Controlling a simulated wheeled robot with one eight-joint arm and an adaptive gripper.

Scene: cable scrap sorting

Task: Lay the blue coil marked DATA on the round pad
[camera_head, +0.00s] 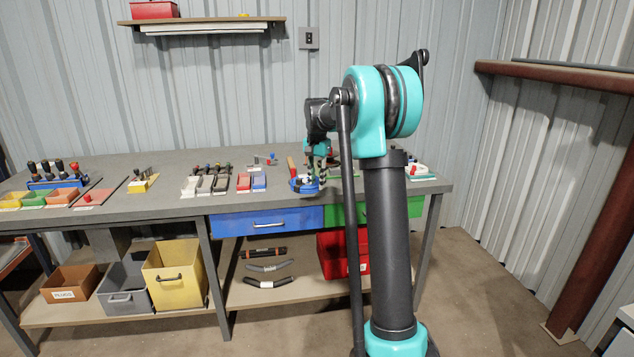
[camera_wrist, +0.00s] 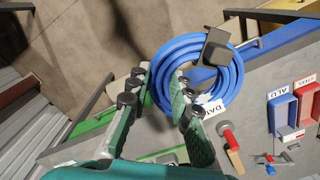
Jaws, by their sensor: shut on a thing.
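The blue coil (camera_wrist: 231,82) fills the upper middle of the wrist view, with a white tag reading DATA (camera_wrist: 213,109) and a dark block (camera_wrist: 217,47) on its far side. My gripper (camera_wrist: 160,90) is shut on the near left part of the coil's ring, one finger on each side. In the head view the coil (camera_head: 303,186) shows at the bench's front edge, under my gripper (camera_head: 318,172). I cannot make out the round pad in either view; my arm hides part of the bench's right side.
Blue (camera_wrist: 282,113) and red (camera_wrist: 307,100) trays marked ALU and STEEL stand on the grey bench (camera_head: 150,205). Small trays and tools stand further left. Bare bench top lies between the groups.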

